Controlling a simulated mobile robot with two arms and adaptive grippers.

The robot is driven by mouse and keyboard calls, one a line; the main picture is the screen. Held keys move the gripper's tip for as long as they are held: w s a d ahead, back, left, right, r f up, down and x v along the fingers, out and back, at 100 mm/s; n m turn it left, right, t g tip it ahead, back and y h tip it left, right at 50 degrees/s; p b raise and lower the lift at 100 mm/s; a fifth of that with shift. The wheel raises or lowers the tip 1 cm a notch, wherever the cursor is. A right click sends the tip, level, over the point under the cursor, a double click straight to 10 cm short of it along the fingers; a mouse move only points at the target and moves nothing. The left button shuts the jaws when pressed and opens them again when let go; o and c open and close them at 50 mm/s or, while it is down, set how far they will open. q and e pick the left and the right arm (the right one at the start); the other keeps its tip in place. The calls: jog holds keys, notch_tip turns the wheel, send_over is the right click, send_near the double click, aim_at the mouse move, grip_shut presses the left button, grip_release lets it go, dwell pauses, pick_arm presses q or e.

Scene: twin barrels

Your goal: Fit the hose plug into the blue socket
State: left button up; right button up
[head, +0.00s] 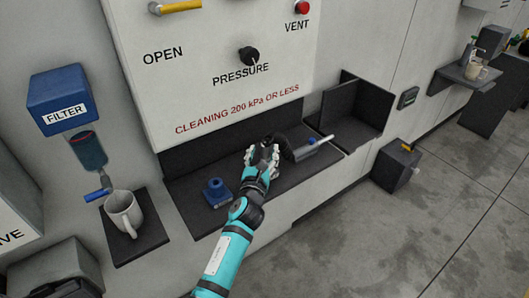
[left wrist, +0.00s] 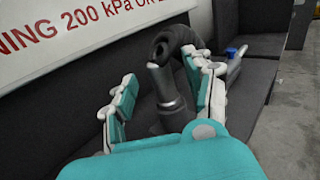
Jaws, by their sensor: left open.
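My left gripper (head: 262,160) is open over the dark shelf, fingers pointing toward the back wall. In the left wrist view, the gripper (left wrist: 165,100) has its fingers on either side of the grey metal hose plug (left wrist: 162,82). The plug stands roughly upright, with a black hose (left wrist: 175,40) bending over from its top; whether a finger touches it I cannot tell. In the head view the hose (head: 292,149) lies just right of the gripper, which hides the plug. The blue socket (head: 216,190) stands on the shelf, left of the gripper. My right gripper is out of view.
A grey fitting with a bluish part (head: 321,141) lies right of the hose. A dark open box (head: 357,103) stands further right. A white mug (head: 122,212) stands on a dark pad at left, below the blue filter (head: 60,98). The panel (head: 215,65) rises behind the shelf.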

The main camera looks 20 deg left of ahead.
aim_at(264, 151)
pick_arm(q)
jog(key=w, duration=0.3)
jog(key=shift+a, duration=0.15)
jog(key=shift+s+r, duration=0.1)
jog(key=shift+c, duration=0.5)
jog(key=c, duration=0.7)
grip_shut()
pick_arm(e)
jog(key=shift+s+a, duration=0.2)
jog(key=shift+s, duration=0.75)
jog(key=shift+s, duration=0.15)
pick_arm(q)
jog(key=shift+f, duration=0.35)
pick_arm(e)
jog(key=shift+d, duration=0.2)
